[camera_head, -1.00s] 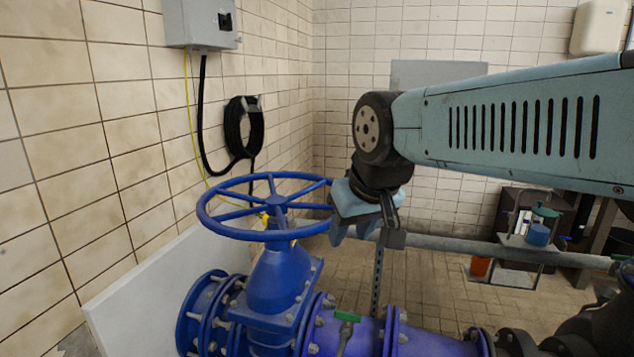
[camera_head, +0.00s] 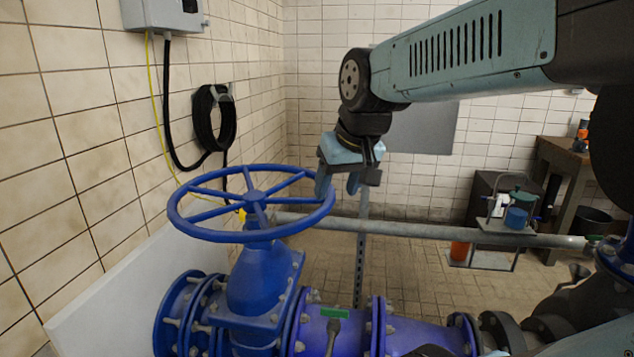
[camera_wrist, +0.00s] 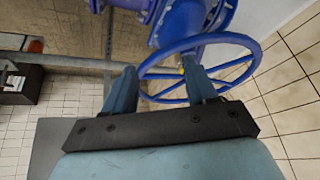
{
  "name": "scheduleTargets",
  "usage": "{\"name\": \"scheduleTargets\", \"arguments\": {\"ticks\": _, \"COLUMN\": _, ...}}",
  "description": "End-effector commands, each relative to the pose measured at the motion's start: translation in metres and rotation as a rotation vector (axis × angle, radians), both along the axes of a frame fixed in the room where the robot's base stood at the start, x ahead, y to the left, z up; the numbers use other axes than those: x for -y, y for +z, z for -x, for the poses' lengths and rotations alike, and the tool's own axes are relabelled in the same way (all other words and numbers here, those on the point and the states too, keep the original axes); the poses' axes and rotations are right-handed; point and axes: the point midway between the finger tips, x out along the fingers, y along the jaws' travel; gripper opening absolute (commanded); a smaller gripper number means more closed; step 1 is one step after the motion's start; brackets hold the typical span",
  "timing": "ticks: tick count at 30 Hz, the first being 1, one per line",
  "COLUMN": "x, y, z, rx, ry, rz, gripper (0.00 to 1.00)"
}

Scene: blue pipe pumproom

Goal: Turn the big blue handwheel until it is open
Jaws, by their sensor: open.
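The big blue handwheel (camera_head: 252,236) lies almost flat on top of the blue valve body (camera_head: 262,275) in the head view. Its spokes meet at a hub in the middle. My gripper (camera_head: 338,188) is at the right side of the rim, fingers pointing down. It is open: one finger appears inside the rim and the other outside. The wrist view shows my gripper (camera_wrist: 162,84) with its two fingers apart and the handwheel (camera_wrist: 215,38) beyond, a stretch of rim showing between them. I cannot tell whether either finger touches the rim.
A tiled wall with a hanging black cable coil (camera_head: 213,118) and a grey box (camera_head: 163,14) stands close on the left. A grey horizontal pipe (camera_head: 440,231) runs behind the valve. A green-handled small valve (camera_head: 333,313) sits on the blue pipe.

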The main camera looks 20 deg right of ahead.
Motion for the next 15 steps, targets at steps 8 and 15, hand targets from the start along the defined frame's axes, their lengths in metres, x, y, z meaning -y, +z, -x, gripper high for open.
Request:
{"name": "scheduleTargets", "arguments": {"ticks": 8, "x": 0.033, "y": 0.012, "z": -0.095, "rx": -0.042, "ry": -0.081, "rz": -0.028, "gripper": 0.57}}
{"name": "scheduleTargets", "arguments": {"ticks": 15, "x": 0.065, "y": 0.007, "z": -0.176, "rx": -0.069, "ry": -0.161, "rz": -0.011, "gripper": 0.57}}
